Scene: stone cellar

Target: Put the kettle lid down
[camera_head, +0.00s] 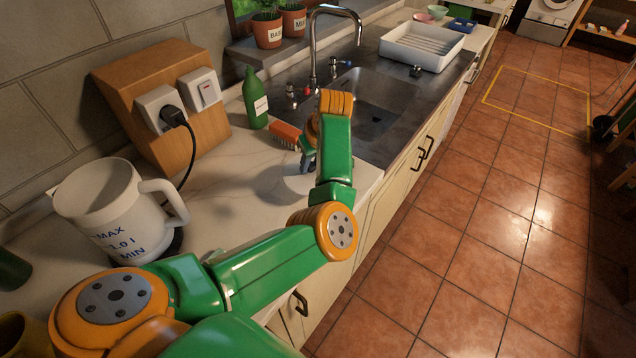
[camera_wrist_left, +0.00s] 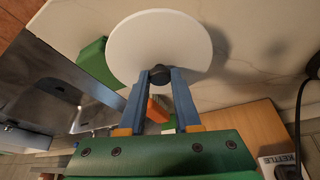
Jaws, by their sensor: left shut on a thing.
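The white round kettle lid (camera_wrist_left: 158,42) shows in the left wrist view, with a dark knob (camera_wrist_left: 160,74) at its near edge. My left gripper (camera_wrist_left: 160,82) is shut on this knob. In the head view my left gripper (camera_head: 308,162) is over the counter beside the sink, and my wrist hides most of it. A pale part of the lid (camera_head: 298,184) shows below it; I cannot tell whether it touches the counter. The white kettle (camera_head: 100,200) stands upright with an open top at the left. My right gripper is not in view.
An orange brush (camera_head: 286,134) and a green bottle (camera_head: 255,100) stand close behind the gripper. The sink (camera_head: 375,100) is to the right. A wooden socket block (camera_head: 160,100) with a black cord stands at the back. Bare counter (camera_head: 225,195) lies between kettle and gripper.

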